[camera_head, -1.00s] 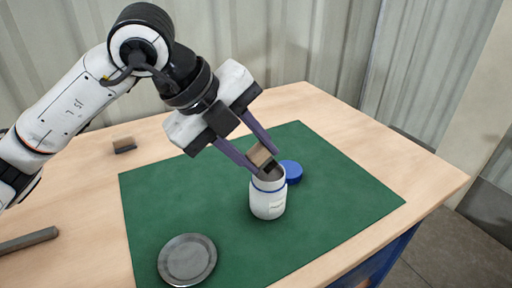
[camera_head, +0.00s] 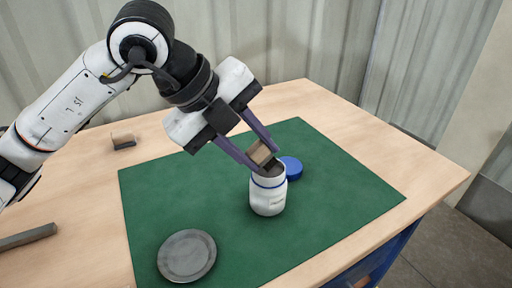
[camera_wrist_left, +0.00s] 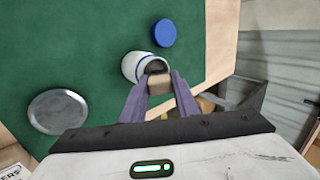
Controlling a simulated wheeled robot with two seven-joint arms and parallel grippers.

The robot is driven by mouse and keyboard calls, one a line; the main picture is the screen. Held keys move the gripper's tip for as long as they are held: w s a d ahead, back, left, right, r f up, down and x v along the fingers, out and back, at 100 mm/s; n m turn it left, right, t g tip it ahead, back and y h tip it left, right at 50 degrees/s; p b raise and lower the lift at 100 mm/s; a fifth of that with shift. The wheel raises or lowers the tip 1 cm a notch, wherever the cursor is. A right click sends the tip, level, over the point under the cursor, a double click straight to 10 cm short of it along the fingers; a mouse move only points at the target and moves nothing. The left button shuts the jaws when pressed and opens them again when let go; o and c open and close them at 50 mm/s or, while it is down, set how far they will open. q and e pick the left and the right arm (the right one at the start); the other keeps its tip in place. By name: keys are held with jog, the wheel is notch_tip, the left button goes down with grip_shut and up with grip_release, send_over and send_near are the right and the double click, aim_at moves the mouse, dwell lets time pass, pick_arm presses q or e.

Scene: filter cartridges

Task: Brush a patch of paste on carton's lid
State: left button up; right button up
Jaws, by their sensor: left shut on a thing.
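My left gripper (camera_head: 262,150) is shut on a small tan block-shaped brush (camera_head: 259,153), tilted over the mouth of an open white jar (camera_head: 268,197) with a blue ring. The brush's lower end is dark and sits at or just inside the jar's mouth; its tip is hidden. The wrist view also shows the brush (camera_wrist_left: 159,84) between the fingers and the jar (camera_wrist_left: 132,67) beyond. No carton lid can be made out for certain. My right gripper is not in view.
A blue cap (camera_head: 291,168) lies behind the jar on the green mat (camera_head: 335,190). A grey round dish (camera_head: 187,256) lies at the mat's front left. A tan block with a dark base (camera_head: 123,141) and a dark bar (camera_head: 27,237) lie on the wooden table. The mat's right side is clear.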

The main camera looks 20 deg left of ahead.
aim_at(256, 146)
pick_arm(q)
jog(key=shift+f+b, duration=0.45)
jog(key=shift+f, duration=0.05)
dwell(1.3)
jog(key=shift+r, duration=0.1)
jog(key=shift+r+p, duration=2.5)
jog(key=shift+r, duration=1.05)
jog(key=shift+f, duration=0.1)
